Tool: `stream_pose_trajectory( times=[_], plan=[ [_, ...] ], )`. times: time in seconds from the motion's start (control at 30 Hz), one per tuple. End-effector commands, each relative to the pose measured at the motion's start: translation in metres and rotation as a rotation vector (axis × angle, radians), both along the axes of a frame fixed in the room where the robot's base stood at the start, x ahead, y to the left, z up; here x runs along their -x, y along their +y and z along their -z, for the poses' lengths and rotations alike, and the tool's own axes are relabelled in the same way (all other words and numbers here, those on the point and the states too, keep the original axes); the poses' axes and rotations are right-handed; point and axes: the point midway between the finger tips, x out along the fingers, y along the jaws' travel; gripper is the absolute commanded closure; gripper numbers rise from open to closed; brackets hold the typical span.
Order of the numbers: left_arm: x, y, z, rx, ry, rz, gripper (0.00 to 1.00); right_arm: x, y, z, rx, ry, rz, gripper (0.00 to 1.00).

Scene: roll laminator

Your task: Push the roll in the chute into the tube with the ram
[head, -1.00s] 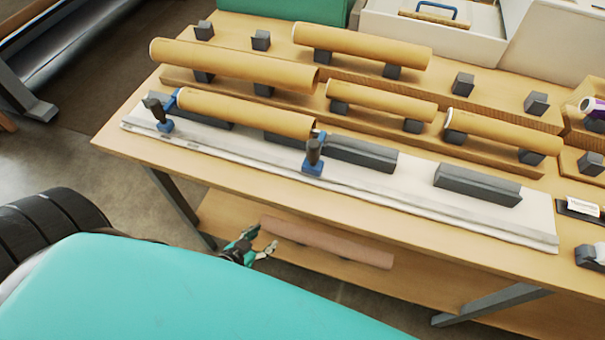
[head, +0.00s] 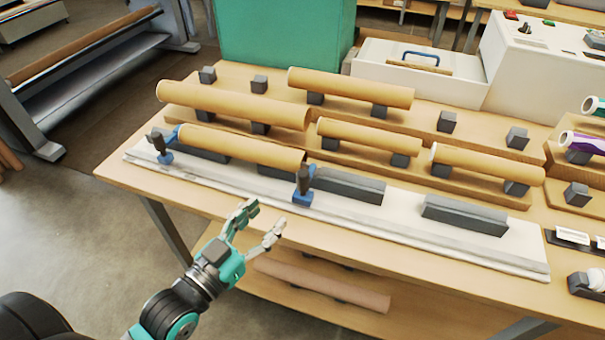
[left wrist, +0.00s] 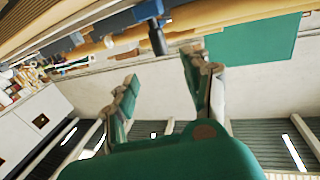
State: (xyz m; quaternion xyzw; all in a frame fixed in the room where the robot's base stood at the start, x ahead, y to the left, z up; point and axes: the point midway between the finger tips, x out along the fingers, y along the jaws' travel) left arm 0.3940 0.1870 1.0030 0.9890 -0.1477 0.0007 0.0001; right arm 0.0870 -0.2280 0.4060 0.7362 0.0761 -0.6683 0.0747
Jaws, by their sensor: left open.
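A tan tube (head: 240,148) lies in grey cradles on a long white board (head: 400,232), between two blue clamps with dark handles, one at its left end (head: 162,146) and one at its right end (head: 304,188). Two long grey blocks stand in line to its right, a nearer one (head: 340,186) and a farther one (head: 465,214). I cannot make out a roll in a chute or a ram. My left gripper (head: 262,219) is open and empty, in front of the table's edge below the right clamp. In the left wrist view a blue clamp (left wrist: 148,10) shows beyond the open fingers. My right gripper is out of view.
Several tan tubes rest on grey blocks behind the board, including a long one (head: 232,106). A purple and white roll (head: 582,146) lies at the right. A brownish tube (head: 320,285) lies on the lower shelf. A white machine (head: 535,65) stands behind.

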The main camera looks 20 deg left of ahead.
Motion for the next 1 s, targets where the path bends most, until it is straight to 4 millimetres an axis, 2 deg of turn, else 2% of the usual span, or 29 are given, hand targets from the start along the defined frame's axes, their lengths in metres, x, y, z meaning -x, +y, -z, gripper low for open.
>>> stream_pose_trajectory(
  times=[0.03, 0.3, 0.5, 0.7, 1.0],
  plan=[
    [-0.012, -0.003, -0.004, 0.002, -0.006, -0.001, 0.51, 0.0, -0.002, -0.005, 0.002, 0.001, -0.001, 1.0],
    [-0.068, -0.02, -0.004, 0.001, -0.004, -0.001, 0.51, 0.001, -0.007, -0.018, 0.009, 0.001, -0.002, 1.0],
    [-0.102, -0.032, -0.003, 0.0, -0.001, 0.0, 0.51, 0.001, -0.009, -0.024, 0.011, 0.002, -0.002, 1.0],
    [-0.121, -0.037, -0.001, 0.0, 0.001, 0.0, 0.51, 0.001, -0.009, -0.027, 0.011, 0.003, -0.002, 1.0],
    [-0.124, -0.038, 0.0, 0.0, 0.001, 0.0, 0.51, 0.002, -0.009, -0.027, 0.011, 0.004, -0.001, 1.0]
  ],
)
